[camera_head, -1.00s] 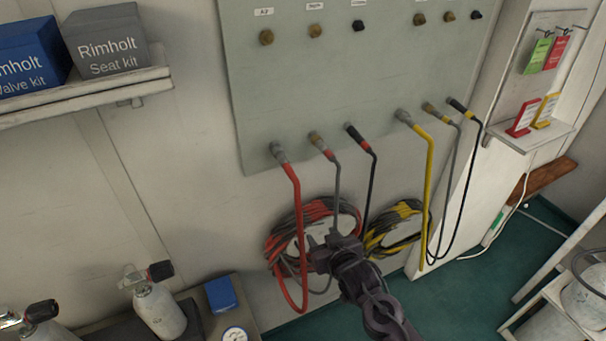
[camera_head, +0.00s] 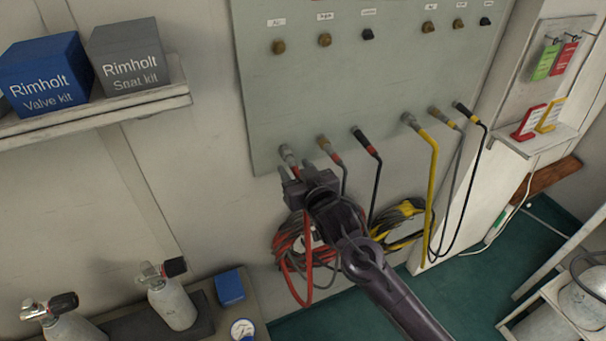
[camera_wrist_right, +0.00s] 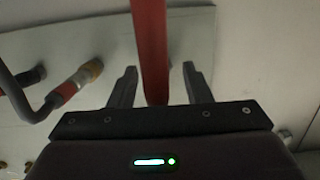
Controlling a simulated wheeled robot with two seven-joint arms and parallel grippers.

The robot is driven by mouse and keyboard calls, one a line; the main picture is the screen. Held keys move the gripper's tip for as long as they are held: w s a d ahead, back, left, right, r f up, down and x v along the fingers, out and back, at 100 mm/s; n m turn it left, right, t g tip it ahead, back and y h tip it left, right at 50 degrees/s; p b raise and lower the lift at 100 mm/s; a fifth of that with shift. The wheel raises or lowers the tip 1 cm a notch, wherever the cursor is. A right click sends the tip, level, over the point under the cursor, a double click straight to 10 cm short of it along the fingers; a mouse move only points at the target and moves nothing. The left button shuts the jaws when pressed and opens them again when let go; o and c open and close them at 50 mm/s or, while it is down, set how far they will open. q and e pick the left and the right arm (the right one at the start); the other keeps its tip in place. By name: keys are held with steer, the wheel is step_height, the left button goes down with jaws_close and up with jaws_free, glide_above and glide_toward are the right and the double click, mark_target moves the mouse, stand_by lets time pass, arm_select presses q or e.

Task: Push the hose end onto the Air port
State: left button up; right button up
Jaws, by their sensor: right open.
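The red hose's grey end fitting (camera_head: 287,154) sits on the lower left of the grey panel (camera_head: 365,95). My right gripper (camera_head: 292,172) is just below that fitting. In the right wrist view, the red hose (camera_wrist_right: 150,45) runs between the two open fingers of my right gripper (camera_wrist_right: 158,85), with a gap on each side. A second, similarly labelled port (camera_head: 428,27) is farther right. My left gripper is not in view.
Grey-red (camera_head: 325,145), black (camera_head: 360,135), yellow (camera_head: 432,175) and other hoses sit right of the red one. Coiled hoses (camera_head: 400,215) hang below. A shelf with boxes (camera_head: 128,60) is at the left; cylinders (camera_head: 172,302) stand below it. The panel's middle is clear.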

steer(key=shift+w+a, duration=0.15)
steer(key=shift+w, duration=0.25)
steer(key=shift+c, duration=0.3)
jaws_close()
steer(key=shift+s+f, duration=0.1)
steer(key=shift+s, duration=0.15)
steer(key=shift+s+d+p, duration=0.25)
steer(key=shift+p, duration=0.15)
steer(key=shift+p+v, duration=0.7)
steer(key=shift+v, duration=0.3)
